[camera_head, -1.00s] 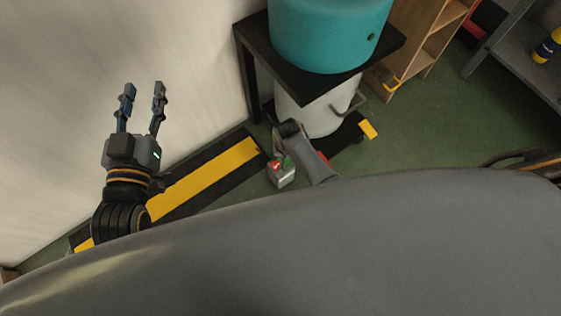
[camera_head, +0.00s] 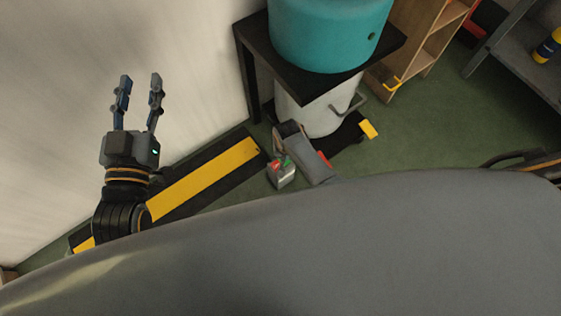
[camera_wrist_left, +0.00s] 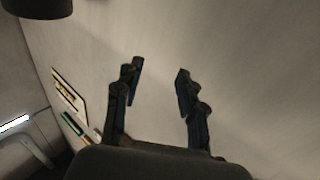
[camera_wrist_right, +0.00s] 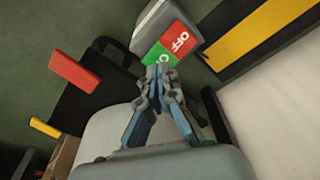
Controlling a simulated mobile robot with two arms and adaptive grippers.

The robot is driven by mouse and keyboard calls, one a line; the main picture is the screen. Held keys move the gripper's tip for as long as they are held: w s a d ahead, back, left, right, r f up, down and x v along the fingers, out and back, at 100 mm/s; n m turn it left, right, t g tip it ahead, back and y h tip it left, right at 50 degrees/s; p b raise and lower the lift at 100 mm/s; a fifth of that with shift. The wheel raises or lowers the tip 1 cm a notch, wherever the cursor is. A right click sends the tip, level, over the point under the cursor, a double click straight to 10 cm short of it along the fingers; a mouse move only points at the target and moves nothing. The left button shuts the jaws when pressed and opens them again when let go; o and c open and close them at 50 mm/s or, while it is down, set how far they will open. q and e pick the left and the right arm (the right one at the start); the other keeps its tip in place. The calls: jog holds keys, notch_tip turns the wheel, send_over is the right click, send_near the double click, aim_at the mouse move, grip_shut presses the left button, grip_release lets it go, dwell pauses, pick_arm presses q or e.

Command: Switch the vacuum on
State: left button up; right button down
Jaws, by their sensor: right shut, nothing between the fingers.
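The switch box (camera_head: 281,178) is small and grey and stands low near the floor. In the right wrist view it shows a red OFF button (camera_wrist_right: 178,40) and a green button (camera_wrist_right: 160,55) beside it. My right gripper (camera_wrist_right: 160,70) is shut and empty, its fingertips overlapping the near edge of the green button. I cannot tell whether they touch it. In the head view my right arm covers most of that hand. My left gripper (camera_head: 140,80) is open and empty by the pale wall; its spread fingers also show in the left wrist view (camera_wrist_left: 160,72).
A teal tank (camera_head: 325,35) stands on a black table (camera_head: 378,50), with a white drum (camera_head: 310,112) beneath. A red block (camera_wrist_right: 75,72) and a yellow block (camera_wrist_right: 44,128) are near the box. A black-and-yellow floor strip (camera_head: 205,178) runs along the wall.

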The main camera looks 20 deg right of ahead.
pick_arm(q)
jog(key=shift+s+d+r+t+h+b, duration=0.1)
jog(key=shift+s+r+t+h+b, duration=0.1)
jog(key=shift+r+t, duration=0.5)
jog(key=shift+s+d+r+t+h+b, duration=0.15)
jog(key=shift+r+t, duration=0.25)
jog(key=shift+r, duration=0.5)
pick_arm(e)
jog(key=shift+f, duration=0.5)
